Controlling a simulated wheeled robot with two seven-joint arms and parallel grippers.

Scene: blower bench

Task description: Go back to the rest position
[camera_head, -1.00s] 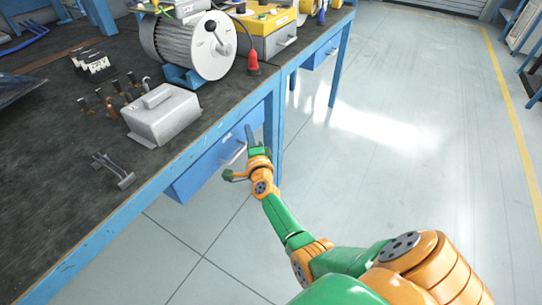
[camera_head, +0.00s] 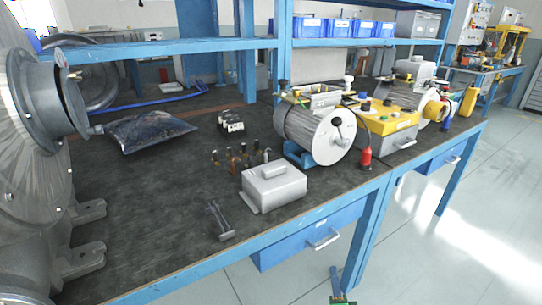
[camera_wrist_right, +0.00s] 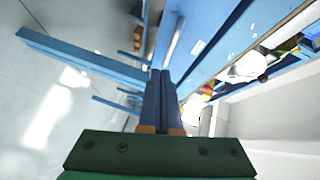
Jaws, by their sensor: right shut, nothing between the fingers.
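My right gripper (camera_head: 337,283) shows at the bottom edge of the head view, in front of the bench and below the blue drawer (camera_head: 312,236). Only its blue fingers and a bit of green show there. In the right wrist view its fingers (camera_wrist_right: 161,76) lie together, shut with nothing between them. The drawer's handle (camera_head: 324,240) is above and left of the gripper in the head view, and the gripper appears apart from it. My left gripper is in neither view.
The bench (camera_head: 150,215) holds a grey metal box (camera_head: 274,188), a cable drum (camera_head: 318,135), a yellow case (camera_head: 385,125), a dark bag (camera_head: 148,133) and a large grey blower (camera_head: 40,150). The floor (camera_head: 430,260) in front and to the right is clear.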

